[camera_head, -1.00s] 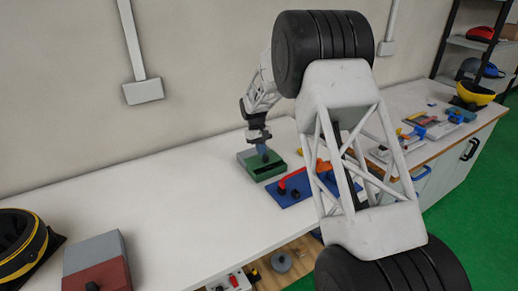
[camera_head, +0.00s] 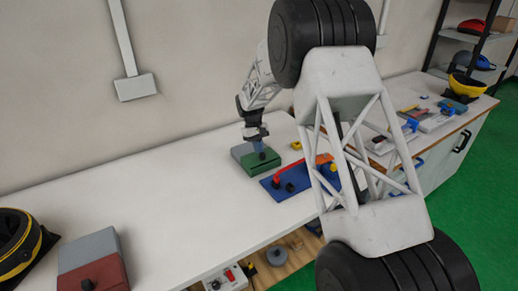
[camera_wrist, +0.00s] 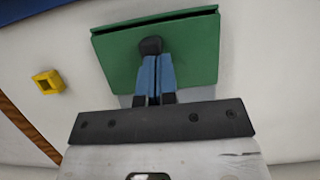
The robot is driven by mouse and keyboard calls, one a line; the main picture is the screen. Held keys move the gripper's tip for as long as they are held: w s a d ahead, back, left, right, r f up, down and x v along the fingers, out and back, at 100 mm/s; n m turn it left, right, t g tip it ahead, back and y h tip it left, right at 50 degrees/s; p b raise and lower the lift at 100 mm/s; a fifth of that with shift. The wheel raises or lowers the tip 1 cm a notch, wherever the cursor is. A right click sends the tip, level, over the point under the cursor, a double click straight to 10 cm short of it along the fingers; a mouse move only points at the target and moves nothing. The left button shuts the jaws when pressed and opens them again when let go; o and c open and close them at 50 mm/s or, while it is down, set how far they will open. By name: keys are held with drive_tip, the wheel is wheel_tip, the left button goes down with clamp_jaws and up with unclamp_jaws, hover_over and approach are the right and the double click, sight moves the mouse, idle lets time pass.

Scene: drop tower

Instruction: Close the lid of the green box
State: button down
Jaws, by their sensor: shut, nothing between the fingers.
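The green box (camera_head: 264,167) stands on the white table near the wall, with a grey part (camera_head: 243,150) behind its green top. In the wrist view its flat green lid (camera_wrist: 190,55) carries a black knob (camera_wrist: 151,46). A thin dark gap runs between the lid and the green rim (camera_wrist: 155,17) at the far edge. My gripper (camera_head: 260,152) is over the lid, its blue fingers shut together with nothing between them. In the wrist view the fingertips (camera_wrist: 156,60) are right against or just beside the knob; contact is not certain.
A blue board (camera_head: 282,184) with a red handle (camera_head: 289,170) lies right of the box, close to it. A yellow block (camera_head: 296,146) is behind it. A red and grey box (camera_head: 92,262) stands at the far left. The table between is clear.

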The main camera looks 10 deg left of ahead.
drive_tip(key=w+a, duration=0.2)
drive_tip(key=shift+w+a+f, duration=0.1)
drive_tip(key=shift+w+a, duration=0.2)
drive_tip(key=shift+a, duration=0.05)
drive_tip(key=v, duration=1)
drive_tip(key=shift+d, duration=0.15)
drive_tip(key=shift+w+a, duration=0.95)
drive_tip(key=shift+w, duration=0.25)
drive_tip(key=shift+f, duration=0.1)
approach(254, 152)
drive_tip(key=x, duration=0.4)
drive_tip(key=shift+w+f, duration=0.15)
drive_tip(key=shift+f, duration=0.25)
drive_tip(key=shift+s+d+r, duration=0.15)
drive_tip(key=shift+s+d, duration=1.2)
drive_tip(key=shift+d, duration=0.05)
